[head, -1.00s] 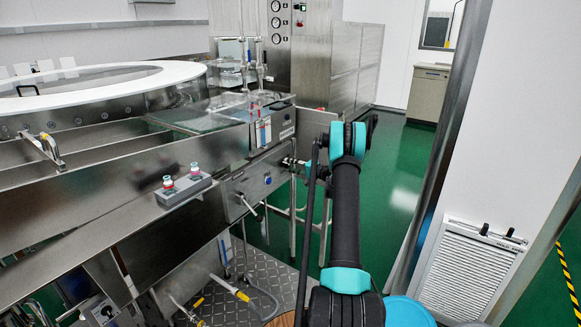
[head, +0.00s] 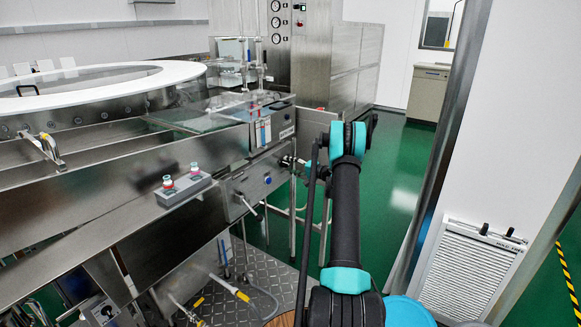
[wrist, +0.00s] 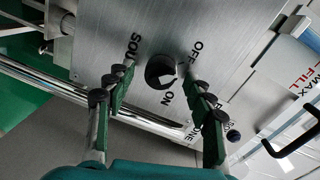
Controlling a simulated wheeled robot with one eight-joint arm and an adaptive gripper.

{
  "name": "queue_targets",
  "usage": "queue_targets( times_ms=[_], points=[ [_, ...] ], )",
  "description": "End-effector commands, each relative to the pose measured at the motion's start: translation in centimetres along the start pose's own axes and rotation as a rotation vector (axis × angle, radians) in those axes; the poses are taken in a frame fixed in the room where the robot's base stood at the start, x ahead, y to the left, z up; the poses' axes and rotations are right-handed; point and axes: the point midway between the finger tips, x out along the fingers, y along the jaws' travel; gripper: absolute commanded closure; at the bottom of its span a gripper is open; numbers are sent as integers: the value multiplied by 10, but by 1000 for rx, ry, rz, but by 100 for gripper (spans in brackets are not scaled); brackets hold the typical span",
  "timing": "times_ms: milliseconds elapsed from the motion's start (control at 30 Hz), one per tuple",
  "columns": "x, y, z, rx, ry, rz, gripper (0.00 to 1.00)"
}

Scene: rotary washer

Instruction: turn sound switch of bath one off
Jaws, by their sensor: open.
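In the wrist view, the black round sound switch (wrist: 160,72) sits on a brushed metal panel (wrist: 130,35). Lettering around it reads "SOU…", "OFF" and "ON". My gripper (wrist: 158,82) is open, with one dark green finger on each side of the switch. I cannot tell whether either finger touches it. In the head view, the switch is too small to make out on the control panel (head: 262,186) at the end of the metal washer. My gripper is mostly hidden there behind my arm.
A metal rail (wrist: 60,85) runs beside the panel in the wrist view. In the head view, a small grey box with two bottles (head: 184,188) stands on the washer's edge. Green floor lies beyond.

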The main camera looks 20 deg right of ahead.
Motion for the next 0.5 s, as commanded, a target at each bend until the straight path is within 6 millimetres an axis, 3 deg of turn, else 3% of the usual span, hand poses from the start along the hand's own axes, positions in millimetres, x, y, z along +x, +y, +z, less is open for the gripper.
queue_targets(
  times_ms=[267,500],
  points=[
    [-12,0,-1,1,2,0,47],
    [-58,0,-1,1,4,0,47]
  ],
)
